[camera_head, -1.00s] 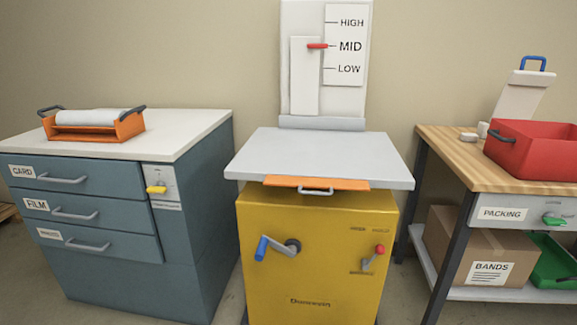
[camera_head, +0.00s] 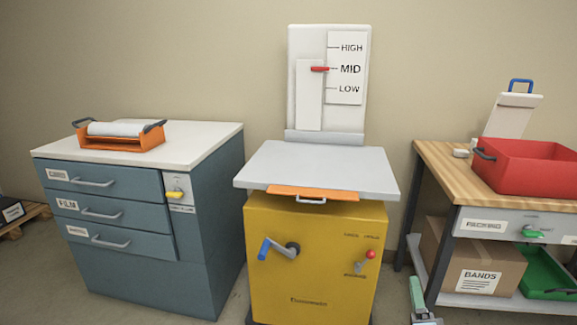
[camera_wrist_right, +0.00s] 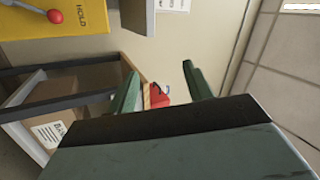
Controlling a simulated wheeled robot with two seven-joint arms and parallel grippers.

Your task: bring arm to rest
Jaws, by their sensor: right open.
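My right gripper (camera_head: 420,300) shows at the bottom of the head view, to the right of the yellow machine (camera_head: 310,250) and in front of the packing table. In the right wrist view its two green fingers (camera_wrist_right: 160,85) stand wide apart with nothing between them. My left gripper is in neither view. The yellow machine has a grey top, an orange tray edge at its front, a blue-handled crank and a red-knobbed lever. The red pointer (camera_head: 320,69) on the white panel behind it stands at MID.
A blue drawer cabinet (camera_head: 110,258) with an orange roll holder (camera_head: 122,142) stands at left. At right, the packing table (camera_head: 437,160) carries a red bin (camera_head: 530,172). A cardboard box (camera_head: 495,260) and a green tray (camera_head: 545,275) sit on its lower shelf. Floor shows between the furniture.

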